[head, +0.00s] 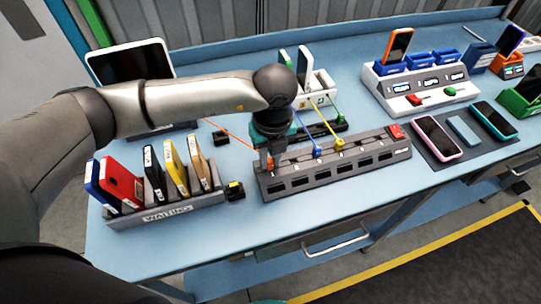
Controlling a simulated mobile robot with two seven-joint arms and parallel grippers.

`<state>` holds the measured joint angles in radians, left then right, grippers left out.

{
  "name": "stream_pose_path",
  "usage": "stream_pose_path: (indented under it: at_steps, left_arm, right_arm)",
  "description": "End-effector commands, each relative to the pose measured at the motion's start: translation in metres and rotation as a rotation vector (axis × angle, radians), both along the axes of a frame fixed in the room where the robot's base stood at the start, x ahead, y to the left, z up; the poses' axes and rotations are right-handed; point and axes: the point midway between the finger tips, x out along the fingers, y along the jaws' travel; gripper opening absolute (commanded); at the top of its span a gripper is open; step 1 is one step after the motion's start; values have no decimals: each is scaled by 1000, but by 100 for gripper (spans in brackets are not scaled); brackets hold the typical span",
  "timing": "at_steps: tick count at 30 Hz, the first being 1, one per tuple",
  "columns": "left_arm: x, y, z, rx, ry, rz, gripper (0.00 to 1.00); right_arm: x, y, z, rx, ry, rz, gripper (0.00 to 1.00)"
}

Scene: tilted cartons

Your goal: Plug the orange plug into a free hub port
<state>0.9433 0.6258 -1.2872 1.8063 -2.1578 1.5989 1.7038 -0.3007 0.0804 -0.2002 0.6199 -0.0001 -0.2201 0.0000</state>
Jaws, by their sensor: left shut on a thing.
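My left gripper (268,160) comes down at the left end of the grey hub (330,184), fingers pointing down. It is shut on the orange plug (269,164), of which only a little shows between the fingers. An orange cable (228,131) runs from there up and left. The plug is at the hub's leftmost port; I cannot tell whether it is seated. Several ports to the right look empty. My right gripper is not in view.
A dark mat (462,140) with phones lies to the right. A white charging station (420,88) stands behind it. The front table strip is clear.

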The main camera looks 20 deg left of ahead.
Motion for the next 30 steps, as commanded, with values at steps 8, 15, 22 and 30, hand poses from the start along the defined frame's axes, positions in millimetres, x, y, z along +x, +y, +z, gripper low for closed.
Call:
stream_pose_path:
  at_steps: [8,15,22,30]
  left_arm:
    - [-1,0,-1,1,3,0,0]
    - [0,0,0,1,2,0,48]
    - [0,0,0,1,1,0,56]
    - [0,0,0,0,0,0,81]
  right_arm:
    - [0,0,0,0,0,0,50]
    - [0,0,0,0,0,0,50]
    - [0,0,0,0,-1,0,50]
    - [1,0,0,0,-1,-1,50]
